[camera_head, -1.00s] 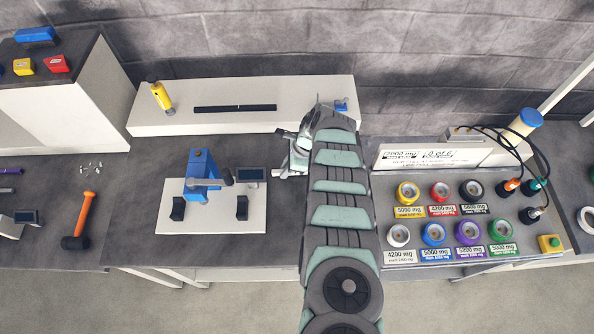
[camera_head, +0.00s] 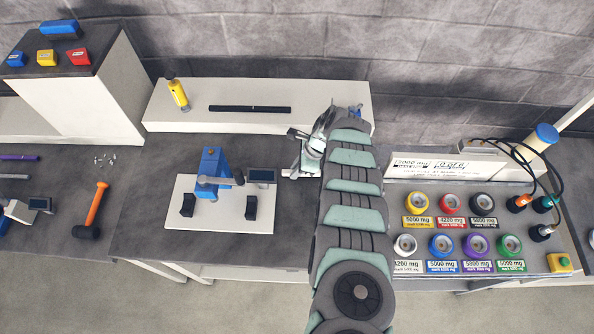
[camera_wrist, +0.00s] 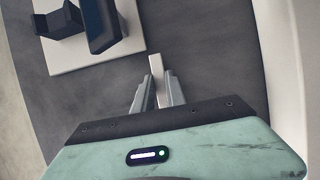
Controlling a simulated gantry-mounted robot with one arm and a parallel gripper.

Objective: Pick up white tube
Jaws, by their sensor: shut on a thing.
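My gripper (camera_wrist: 158,80) is shut on the white tube (camera_wrist: 155,64) in the wrist view. The tube is a short, pale, narrow piece that sticks out past the fingertips, with its lower part between the fingers. In the head view my gripper (camera_head: 296,172) is low over the dark bench, just right of the white plate. The tube cannot be told apart from the fingers there. Whether it touches the bench is unclear.
Behind is a white shelf (camera_head: 195,115) with a yellow bottle (camera_head: 178,95) and black bar (camera_head: 250,109). Right is a panel of coloured rolls (camera_head: 443,245).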

